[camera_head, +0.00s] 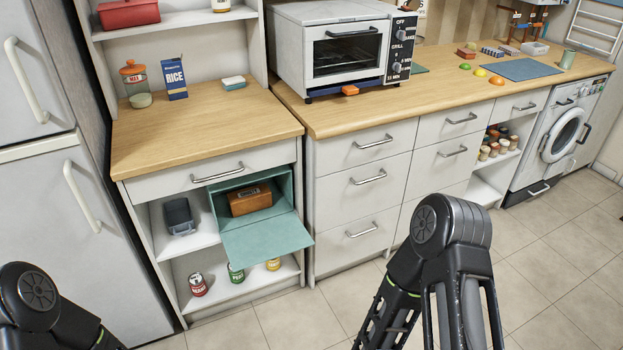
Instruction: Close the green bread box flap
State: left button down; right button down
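The green bread box (286,187) sits on a shelf under the wooden counter, below a drawer. Its flap (268,242) is open, hinged at the bottom, and sticks out forward, roughly level. A brown loaf-like block with a dark label (249,201) lies inside the box. Both of my arms show only as black links at the bottom of the picture, one at the lower left and one right of centre. Neither gripper's fingertips can be seen, and neither arm touches the flap.
A grey bin (179,216) stands left of the box. Several cans (198,284) stand on the shelf below the flap. White drawers (361,188) adjoin on the right, and a fridge (75,220) stands on the left. The tiled floor (300,322) in front is clear.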

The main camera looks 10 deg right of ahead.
aim_at(257, 243)
jog(key=i+j, duration=0.15)
jog(key=j, duration=0.2)
jog(key=i+j+z, duration=0.1)
jog(key=j, duration=0.25)
jog(key=i+j, duration=0.2)
jog(key=j, duration=0.15)
jog(key=i+j+z, duration=0.1)
jog(key=j, duration=0.25)
jog(key=i+j, duration=0.15)
jog(key=j, duration=0.2)
jog(key=z, duration=0.05)
